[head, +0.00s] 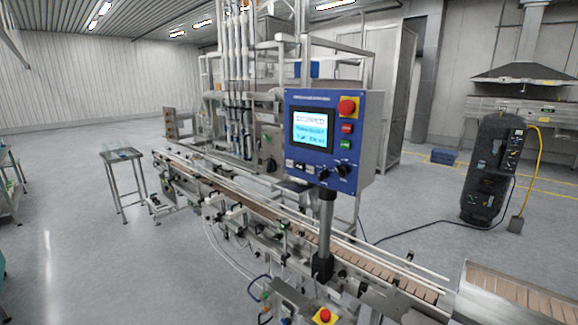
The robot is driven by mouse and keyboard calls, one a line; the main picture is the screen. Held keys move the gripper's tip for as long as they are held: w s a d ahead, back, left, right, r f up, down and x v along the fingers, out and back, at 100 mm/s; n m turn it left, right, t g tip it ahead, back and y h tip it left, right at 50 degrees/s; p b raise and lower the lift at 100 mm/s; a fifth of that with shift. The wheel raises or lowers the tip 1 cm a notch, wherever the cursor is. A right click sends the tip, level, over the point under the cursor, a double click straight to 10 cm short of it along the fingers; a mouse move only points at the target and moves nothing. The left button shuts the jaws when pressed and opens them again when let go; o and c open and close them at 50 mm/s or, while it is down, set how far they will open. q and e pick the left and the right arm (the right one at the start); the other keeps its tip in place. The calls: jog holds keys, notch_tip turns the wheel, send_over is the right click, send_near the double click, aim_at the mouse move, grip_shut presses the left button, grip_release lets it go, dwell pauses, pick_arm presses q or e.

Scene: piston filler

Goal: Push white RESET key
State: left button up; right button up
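The lettering is too small to read, so I cannot tell which key is RESET. Neither of my grippers is in view.
The conveyor (290,228) runs diagonally below the panel, from the back left to the front right. Another red stop button (324,315) sits low in front. A small metal table (124,165) stands at left. The grey floor (110,265) at front left is clear.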

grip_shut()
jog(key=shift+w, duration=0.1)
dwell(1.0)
